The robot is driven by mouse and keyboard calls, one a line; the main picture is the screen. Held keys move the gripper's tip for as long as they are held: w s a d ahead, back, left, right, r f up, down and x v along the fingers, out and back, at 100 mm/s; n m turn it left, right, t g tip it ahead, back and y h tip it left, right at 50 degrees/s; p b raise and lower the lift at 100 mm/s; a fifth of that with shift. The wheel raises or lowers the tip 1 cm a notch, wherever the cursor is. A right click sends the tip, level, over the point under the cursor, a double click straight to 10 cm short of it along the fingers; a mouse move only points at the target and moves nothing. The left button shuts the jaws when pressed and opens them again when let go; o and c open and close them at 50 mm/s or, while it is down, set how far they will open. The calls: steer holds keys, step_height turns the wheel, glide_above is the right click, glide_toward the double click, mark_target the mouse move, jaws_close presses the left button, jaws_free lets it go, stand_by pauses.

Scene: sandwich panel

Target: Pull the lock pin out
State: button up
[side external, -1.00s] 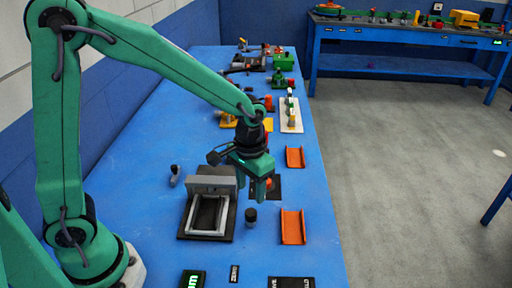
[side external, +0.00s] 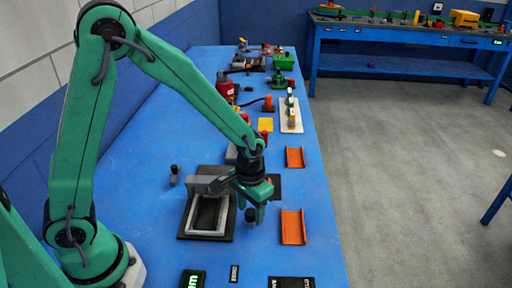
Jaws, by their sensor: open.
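A small black-headed pin (side external: 250,216) stands beside the right edge of a dark base plate (side external: 185,228); it looks like the lock pin, though I cannot tell for certain. A grey frame and block (side external: 207,184) sit on that plate. My gripper (side external: 252,208) points down over the black head with its jaws open. The fingers appear to be on either side of the head or just above it; contact cannot be made out. The pin's lower part is hidden. Another black-topped peg (side external: 174,171) stands left of the plate.
Two orange trays (side external: 293,228) and (side external: 295,157) lie along the bench's right side. Dark label plates (side external: 292,282) lie at the front. A red cylinder (side external: 225,86) and several other fixtures stand farther back. The blue bench (side external: 140,165) is clear at left.

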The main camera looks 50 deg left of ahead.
mark_target(251, 212)
steer(key=shift+c, duration=0.2)
jaws_close()
steer(key=shift+r, duration=1.25)
steer(key=shift+w, duration=0.1)
steer(key=shift+o, duration=0.2)
jaws_free()
step_height(251, 212, up, 8)
